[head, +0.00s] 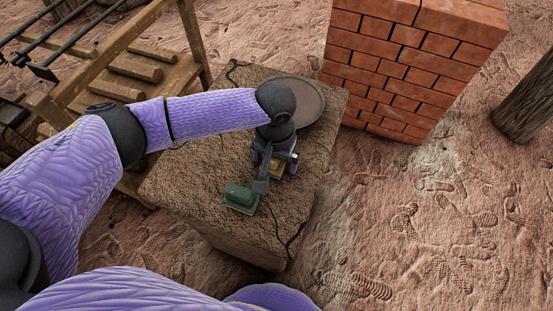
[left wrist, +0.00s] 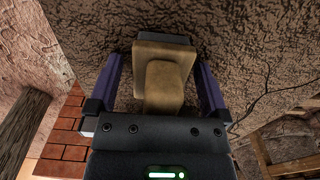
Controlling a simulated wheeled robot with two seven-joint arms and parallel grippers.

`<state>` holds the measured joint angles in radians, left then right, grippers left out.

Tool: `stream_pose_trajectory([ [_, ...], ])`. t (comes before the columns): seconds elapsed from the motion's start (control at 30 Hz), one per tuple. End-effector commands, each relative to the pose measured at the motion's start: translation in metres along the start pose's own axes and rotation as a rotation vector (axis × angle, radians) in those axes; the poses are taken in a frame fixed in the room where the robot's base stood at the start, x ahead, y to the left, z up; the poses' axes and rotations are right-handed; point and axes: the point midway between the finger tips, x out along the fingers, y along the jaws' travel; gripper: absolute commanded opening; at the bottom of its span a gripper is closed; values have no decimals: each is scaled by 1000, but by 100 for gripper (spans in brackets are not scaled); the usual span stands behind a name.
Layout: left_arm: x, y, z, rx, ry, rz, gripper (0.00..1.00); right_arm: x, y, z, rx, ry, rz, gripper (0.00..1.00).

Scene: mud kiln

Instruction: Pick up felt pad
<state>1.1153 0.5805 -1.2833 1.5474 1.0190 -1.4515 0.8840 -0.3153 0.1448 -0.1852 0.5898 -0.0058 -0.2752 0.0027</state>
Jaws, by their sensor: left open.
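A tan block with a rounded tan grip, which I take to be the felt pad (left wrist: 165,52), lies between my left gripper's fingers in the left wrist view. My left gripper (left wrist: 157,82) is open, with one purple finger on each side of it and gaps showing. A dark grey edge shows just past the tan block. In the head view my left gripper (head: 276,165) is low over the stone block, and its wrist hides most of the tan block. My right gripper is not in view.
A brick pillar (head: 405,65) stands behind right, a wooden rack (head: 140,70) at left. Open ground lies to the right.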

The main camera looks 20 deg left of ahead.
Motion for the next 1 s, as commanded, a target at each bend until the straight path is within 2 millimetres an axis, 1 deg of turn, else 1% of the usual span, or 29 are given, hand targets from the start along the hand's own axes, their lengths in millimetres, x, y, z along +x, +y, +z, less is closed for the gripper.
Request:
stream_pose_trajectory([
  [0.03,-2,0,0,0,1,0,100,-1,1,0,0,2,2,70],
  [0.07,-2,0,0,0,1,0,94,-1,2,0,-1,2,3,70],
  [0.1,-2,0,0,0,1,0,85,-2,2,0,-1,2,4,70],
  [0.17,-2,0,0,0,1,0,72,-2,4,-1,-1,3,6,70],
  [0.2,-2,0,0,0,1,0,64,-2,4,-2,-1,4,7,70],
  [0.27,-2,0,0,0,1,0,51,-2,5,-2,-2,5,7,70],
  [0.3,-2,0,0,0,1,0,43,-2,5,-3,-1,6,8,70],
  [0.47,-2,0,0,0,1,0,9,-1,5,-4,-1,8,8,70],
  [0.5,-2,0,0,0,1,0,8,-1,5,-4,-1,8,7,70],
  [0.63,-2,0,0,0,1,0,7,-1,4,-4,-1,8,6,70],
  [0.7,-7,0,0,0,3,0,7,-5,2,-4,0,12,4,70],
  [0.77,-21,0,-1,0,6,0,7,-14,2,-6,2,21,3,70],
  [0.9,-64,0,-1,-1,10,1,7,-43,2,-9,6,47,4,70],
  [1.0,-88,0,-1,-1,8,1,7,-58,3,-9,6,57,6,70],
])
